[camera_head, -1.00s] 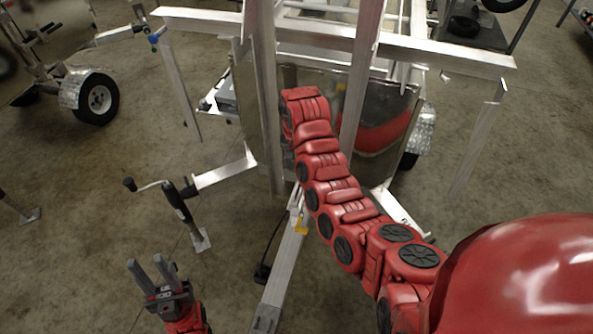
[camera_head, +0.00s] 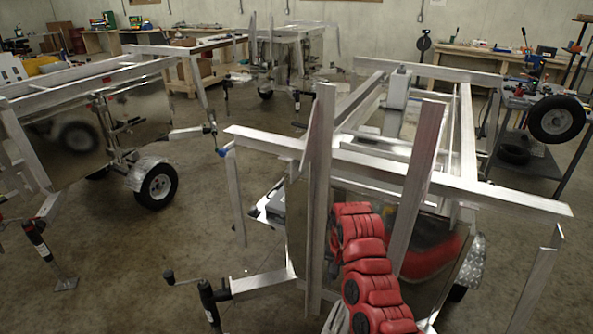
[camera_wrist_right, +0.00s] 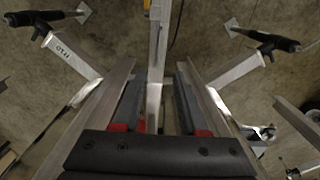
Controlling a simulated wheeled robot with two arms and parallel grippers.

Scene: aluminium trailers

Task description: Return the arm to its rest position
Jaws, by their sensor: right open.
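My right arm (camera_head: 365,265), red and segmented, rises from the bottom of the head view. Its upper end lies between two aluminium uprights of the near trailer (camera_head: 455,195), in front of its reflective panel. The right gripper's fingers are not clear in the head view. In the right wrist view, my right gripper (camera_wrist_right: 160,72) is open, with two dark fingers apart and nothing held. A long aluminium bar (camera_wrist_right: 155,60) shows beyond and between the fingers; I cannot tell its distance from them. My left gripper is out of view.
Jack legs with crank handles (camera_head: 210,300) stand left of the arm. Another trailer with a wheel (camera_head: 158,186) is at the left. A cart with a tyre (camera_head: 557,118) is at the right. Workbenches line the back wall. Bare floor lies between the trailers.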

